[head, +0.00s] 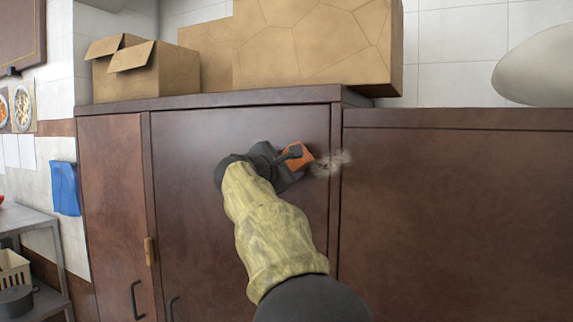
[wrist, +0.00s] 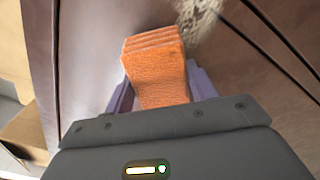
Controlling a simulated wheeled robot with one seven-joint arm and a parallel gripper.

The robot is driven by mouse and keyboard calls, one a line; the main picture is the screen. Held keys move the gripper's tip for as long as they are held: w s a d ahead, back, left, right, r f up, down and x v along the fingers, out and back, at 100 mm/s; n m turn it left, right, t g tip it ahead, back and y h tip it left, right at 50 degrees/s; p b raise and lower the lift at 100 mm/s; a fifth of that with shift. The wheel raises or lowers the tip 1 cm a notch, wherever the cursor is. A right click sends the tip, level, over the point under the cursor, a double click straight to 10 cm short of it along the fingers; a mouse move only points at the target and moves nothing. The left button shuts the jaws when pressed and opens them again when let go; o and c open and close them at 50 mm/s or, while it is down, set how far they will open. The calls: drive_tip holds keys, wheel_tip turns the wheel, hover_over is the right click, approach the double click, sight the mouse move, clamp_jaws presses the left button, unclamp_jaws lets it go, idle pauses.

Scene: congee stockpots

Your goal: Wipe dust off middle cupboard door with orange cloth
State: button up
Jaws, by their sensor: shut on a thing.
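My gripper (head: 290,158) is shut on a folded orange cloth (head: 298,153). The cloth also shows in the wrist view (wrist: 156,70), layered and held between the fingers, its far end at the door surface; whether it touches cannot be told. The middle cupboard door (head: 200,190) is dark brown wood. A pale grey dust patch (head: 330,163) lies just right of the cloth, at the door's right edge and over the frame beside it. The dust also shows past the cloth's tip in the wrist view (wrist: 200,25). My arm hides part of the door.
Cardboard boxes (head: 146,72) stand on top of the cupboards. A left door (head: 115,200) and a right cupboard (head: 450,210) flank the middle door. Dark handles (head: 136,300) sit low. A metal shelf (head: 25,222) and a blue cloth (head: 65,188) are at far left.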

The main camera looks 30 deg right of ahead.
sight(301, 165)
drive_tip(key=shift+p+x, duration=0.35)
drive_tip(key=shift+x, duration=0.55)
drive_tip(key=shift+s+d+b, duration=0.4)
drive_tip(key=shift+s+d, duration=0.05)
drive_tip(key=shift+s, duration=0.25)
drive_tip(key=shift+s+d+b, duration=0.4)
drive_tip(key=shift+s+d, duration=0.05)
drive_tip(key=shift+s, duration=0.25)
drive_tip(key=shift+s+d, duration=0.15)
drive_tip(key=shift+s+d+b, duration=0.55)
drive_tip(key=shift+s+d, duration=0.65)
drive_tip(key=shift+s, duration=0.15)
drive_tip(key=shift+s+d+b, duration=0.4)
drive_tip(key=shift+s+d, duration=0.75)
drive_tip(key=shift+s, duration=0.3)
